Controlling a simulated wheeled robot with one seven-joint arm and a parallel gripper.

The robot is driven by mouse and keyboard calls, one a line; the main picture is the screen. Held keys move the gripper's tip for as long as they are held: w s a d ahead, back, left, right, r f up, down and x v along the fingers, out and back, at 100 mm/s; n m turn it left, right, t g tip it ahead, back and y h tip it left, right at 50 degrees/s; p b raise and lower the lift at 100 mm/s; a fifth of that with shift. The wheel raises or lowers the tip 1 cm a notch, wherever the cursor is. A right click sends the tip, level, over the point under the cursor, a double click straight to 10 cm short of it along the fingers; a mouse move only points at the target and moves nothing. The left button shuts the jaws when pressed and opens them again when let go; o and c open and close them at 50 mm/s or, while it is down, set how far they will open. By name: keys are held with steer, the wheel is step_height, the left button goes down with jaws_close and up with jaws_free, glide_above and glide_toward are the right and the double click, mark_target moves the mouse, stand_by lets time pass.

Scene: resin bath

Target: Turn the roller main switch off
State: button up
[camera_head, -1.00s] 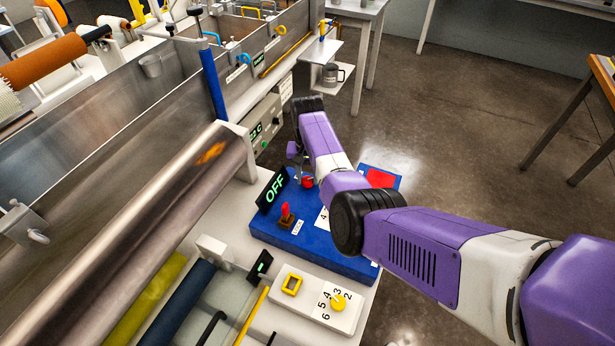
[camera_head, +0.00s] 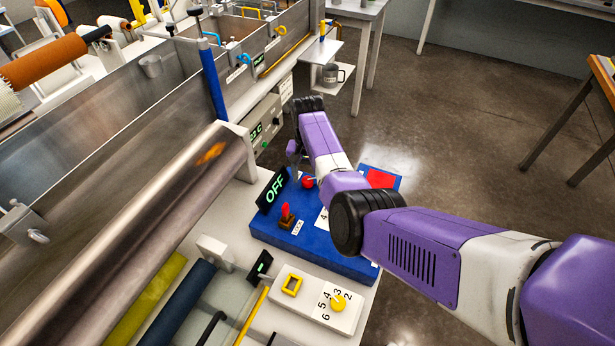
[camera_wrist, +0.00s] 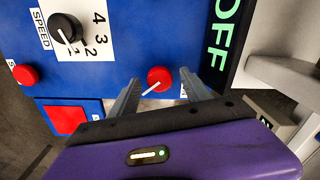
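The blue control box (camera_head: 330,254) carries a display (camera_head: 272,190) that reads OFF. A round red knob with a white pointer (camera_wrist: 160,78) sits on the box beside the display; it also shows in the head view (camera_head: 308,182). I cannot read a label for this knob. My gripper (camera_wrist: 161,77) is open, its fingers apart with the red knob showing between their tips. I cannot tell whether they touch it. A red lever (camera_head: 286,209) on a brown base stands nearer on the box. My arm hides part of the box.
The wrist view shows a black speed knob (camera_wrist: 65,28), a red button (camera_wrist: 25,74) and a red square (camera_wrist: 64,120). A white box with a yellow dial (camera_head: 338,303) lies in front. The metal bath and roller (camera_head: 130,240) are on the left.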

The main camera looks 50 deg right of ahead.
mark_target(307, 180)
steer(key=shift+r, duration=3.9)
